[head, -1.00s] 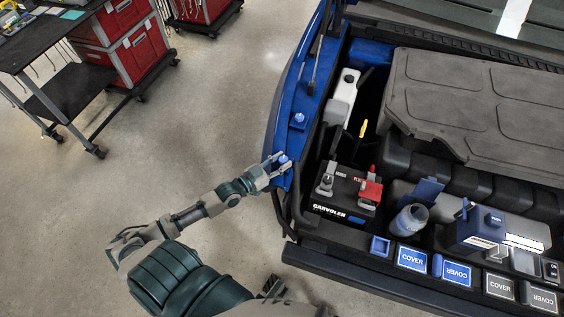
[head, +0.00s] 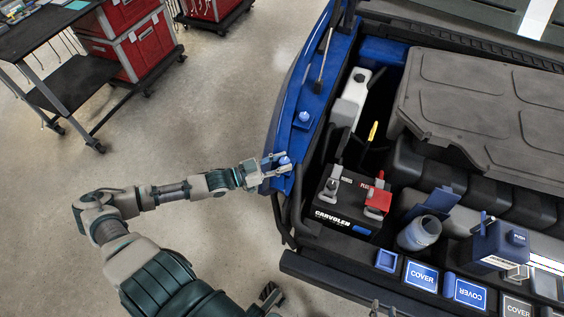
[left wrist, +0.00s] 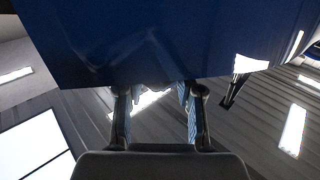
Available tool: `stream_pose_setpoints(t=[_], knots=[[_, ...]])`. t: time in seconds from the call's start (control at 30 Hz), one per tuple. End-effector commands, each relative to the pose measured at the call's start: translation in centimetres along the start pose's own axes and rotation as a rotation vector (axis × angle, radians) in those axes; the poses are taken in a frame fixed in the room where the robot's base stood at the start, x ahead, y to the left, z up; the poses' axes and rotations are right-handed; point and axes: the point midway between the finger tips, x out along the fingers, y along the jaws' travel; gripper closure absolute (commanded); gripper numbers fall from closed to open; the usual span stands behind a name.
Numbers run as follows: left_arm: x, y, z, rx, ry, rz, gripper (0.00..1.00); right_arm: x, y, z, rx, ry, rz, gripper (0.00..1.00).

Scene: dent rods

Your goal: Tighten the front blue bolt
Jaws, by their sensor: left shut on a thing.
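The front blue bolt (head: 284,160) stands on the blue fender at the vehicle's left edge in the head view. My left gripper (head: 281,165) reaches it from the left, with one finger on each side, and is shut on it. In the left wrist view, the two fingers (left wrist: 157,98) are spaced apart below the edge of the blue panel (left wrist: 165,45); the bolt is not clearly seen there. A second blue bolt (head: 304,117) sits further back on the fender. A small grey part at the bottom edge may be my right gripper (head: 380,309); its jaws cannot be made out.
Right of the fender are a black battery (head: 345,205) with a red terminal cover, a white bottle (head: 350,98) and a blue-grey reservoir (head: 419,233). Covers line the front edge. A black cart (head: 60,90) and red toolboxes (head: 125,50) stand at upper left; floor between is clear.

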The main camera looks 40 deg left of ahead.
Motion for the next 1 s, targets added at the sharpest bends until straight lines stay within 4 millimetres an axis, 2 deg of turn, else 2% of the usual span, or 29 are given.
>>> stream_pose_setpoints(t=[0.03, 0.07, 0.13, 0.17, 0.57, 1.0], knots=[[0.1, -0.2, -0.4, 0.004, 0.007, -0.003, 0.99, 0.0, 0.0, 0.0, 0.000, 0.000, 0.000, 0.60], [0.1, -0.2, -0.4, 0.004, 0.007, -0.003, 0.61, 0.0, 0.0, 0.0, 0.000, 0.000, 0.000, 0.60], [0.1, -0.2, -0.3, 0.004, 0.006, -0.003, 0.44, 0.0, 0.0, 0.0, 0.000, -0.002, 0.000, 0.60], [0.1, -0.2, -0.3, 0.004, 0.006, -0.003, 0.39, 0.1, 0.0, 0.0, 0.000, -0.002, 0.000, 0.60], [-0.3, 0.0, -0.1, 0.003, 0.000, -0.002, 0.39, 0.0, 0.1, 0.1, 0.001, -0.002, -0.001, 0.60], [-4.7, 0.0, 0.2, 0.000, -0.005, -0.001, 0.39, 0.0, 0.1, 0.1, 0.001, -0.003, 0.000, 0.60]])
